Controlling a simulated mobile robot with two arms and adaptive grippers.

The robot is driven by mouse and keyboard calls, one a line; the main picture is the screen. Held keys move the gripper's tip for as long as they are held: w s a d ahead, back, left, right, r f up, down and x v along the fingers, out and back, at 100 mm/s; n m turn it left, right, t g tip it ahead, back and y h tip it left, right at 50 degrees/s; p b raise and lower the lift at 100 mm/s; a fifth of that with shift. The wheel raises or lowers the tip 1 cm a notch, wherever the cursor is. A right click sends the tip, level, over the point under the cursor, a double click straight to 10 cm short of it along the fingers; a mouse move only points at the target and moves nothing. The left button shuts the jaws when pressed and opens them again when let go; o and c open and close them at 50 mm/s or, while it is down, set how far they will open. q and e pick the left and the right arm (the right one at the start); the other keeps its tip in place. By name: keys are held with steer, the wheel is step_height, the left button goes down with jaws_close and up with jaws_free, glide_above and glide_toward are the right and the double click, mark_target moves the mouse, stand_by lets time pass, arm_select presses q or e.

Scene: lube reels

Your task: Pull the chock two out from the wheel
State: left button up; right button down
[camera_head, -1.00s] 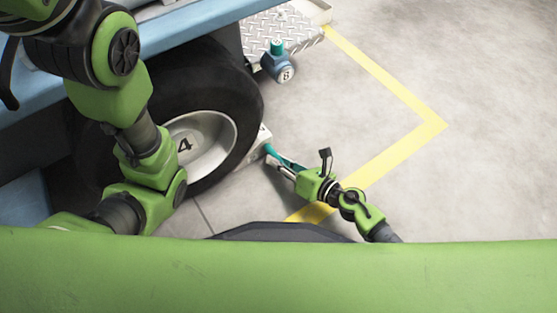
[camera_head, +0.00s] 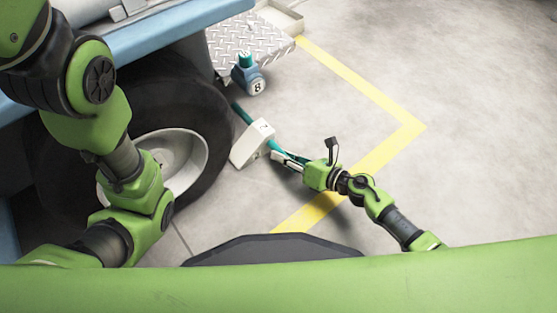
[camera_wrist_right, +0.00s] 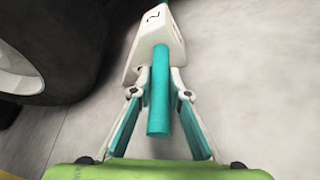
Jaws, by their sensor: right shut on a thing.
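The white chock two (camera_head: 250,146) lies on the floor to the right of the wheel (camera_head: 190,125), with a narrow strip of floor between it and the tire. In the right wrist view the chock (camera_wrist_right: 152,35) carries a "2", and its teal handle (camera_wrist_right: 158,95) points toward me. My right gripper (camera_head: 280,156) is shut on this handle, with its fingers (camera_wrist_right: 158,90) on both sides of it. My left arm passes in front of the wheel in the head view; its gripper is out of sight.
A teal rod (camera_head: 240,112) shows behind the chock. A yellow floor line (camera_head: 365,165) runs beyond my right arm. Open floor lies to the right.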

steer(key=shift+w+d, duration=0.35)
steer(key=shift+d, duration=0.1)
steer(key=c, duration=1.8)
jaws_free()
steer(key=shift+c, duration=0.2)
steer(key=shift+s, duration=0.1)
steer(key=v, duration=1.2)
steer(key=shift+a, duration=0.1)
